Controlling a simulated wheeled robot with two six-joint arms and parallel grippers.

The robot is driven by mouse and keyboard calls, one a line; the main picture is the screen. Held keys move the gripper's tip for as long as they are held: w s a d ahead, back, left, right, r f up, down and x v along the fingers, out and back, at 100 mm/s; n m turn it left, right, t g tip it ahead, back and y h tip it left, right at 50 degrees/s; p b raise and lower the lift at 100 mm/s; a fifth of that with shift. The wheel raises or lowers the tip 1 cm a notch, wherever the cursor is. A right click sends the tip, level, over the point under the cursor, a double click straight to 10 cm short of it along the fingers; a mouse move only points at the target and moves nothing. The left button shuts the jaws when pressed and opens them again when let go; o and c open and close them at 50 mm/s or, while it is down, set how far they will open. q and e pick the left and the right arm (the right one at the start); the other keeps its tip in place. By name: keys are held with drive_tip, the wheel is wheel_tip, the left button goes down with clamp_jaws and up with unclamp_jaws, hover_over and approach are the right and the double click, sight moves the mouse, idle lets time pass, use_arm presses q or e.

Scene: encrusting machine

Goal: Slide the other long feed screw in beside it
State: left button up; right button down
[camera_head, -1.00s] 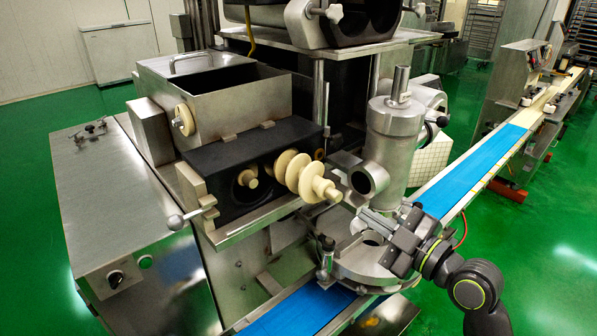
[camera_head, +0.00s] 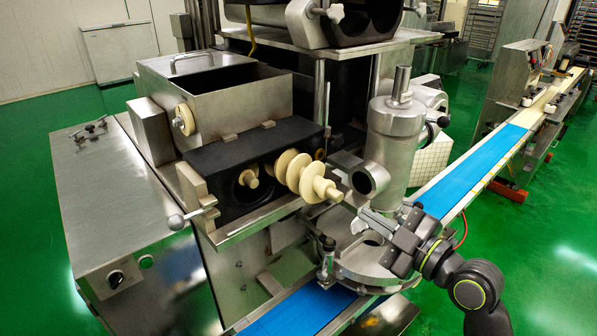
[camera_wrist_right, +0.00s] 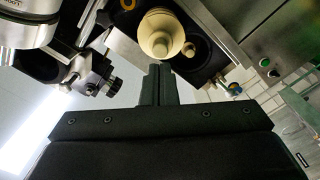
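One cream feed screw (camera_head: 301,174) sticks out of the right bore of the black block (camera_head: 215,157), its flights and round end outside, tilted toward the front right. The other screw (camera_head: 247,177) sits deep in the left bore, with only its cream end showing. My right gripper (camera_head: 364,214) is just in front and to the right of the protruding screw's end, apparently apart from it. In the right wrist view its fingers (camera_wrist_right: 159,72) are together and empty, with the protruding screw's end (camera_wrist_right: 160,40) straight ahead. My left gripper is not in view.
A steel hopper (camera_head: 215,100) sits above the block. A vertical steel cylinder (camera_head: 392,145) with a side opening stands close behind my right gripper. A round steel plate (camera_head: 365,262) lies beneath it, above the blue conveyor belt (camera_head: 300,310).

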sight(341, 199)
idle(0.3)
drive_tip(key=shift+b+x, duration=3.95)
drive_tip(key=shift+x, duration=6.1)
drive_tip(key=shift+p+v, duration=0.55)
drive_tip(key=shift+v, duration=4.6)
drive_tip(key=shift+w, duration=0.1)
